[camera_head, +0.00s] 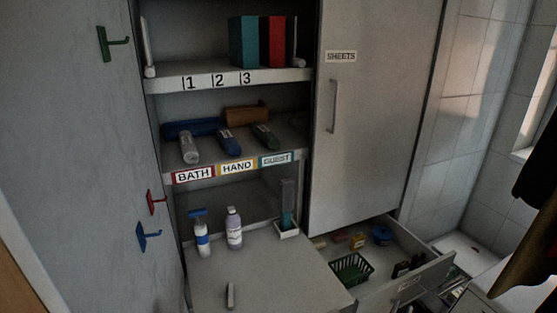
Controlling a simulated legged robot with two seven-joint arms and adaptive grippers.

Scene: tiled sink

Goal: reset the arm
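What appears to be my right gripper (453,287) is at the bottom right, just right of the open drawer's front. It is dark and partly cut off by the frame's lower edge, so its fingers cannot be made out, nor whether it touches the drawer. My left gripper does not show. The open drawer (425,273) holds a green basket (351,270), a small yellow item (358,241), a blue item (381,235) and some dark items.
A counter (275,270) holds a spray bottle (201,234), a pale bottle (234,228) and a small upright holder (287,226). Labelled shelves (228,78) stand behind. A closed SHEETS door (372,130) is above the drawer. Dark cloth-like material (537,215) hangs at the right edge.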

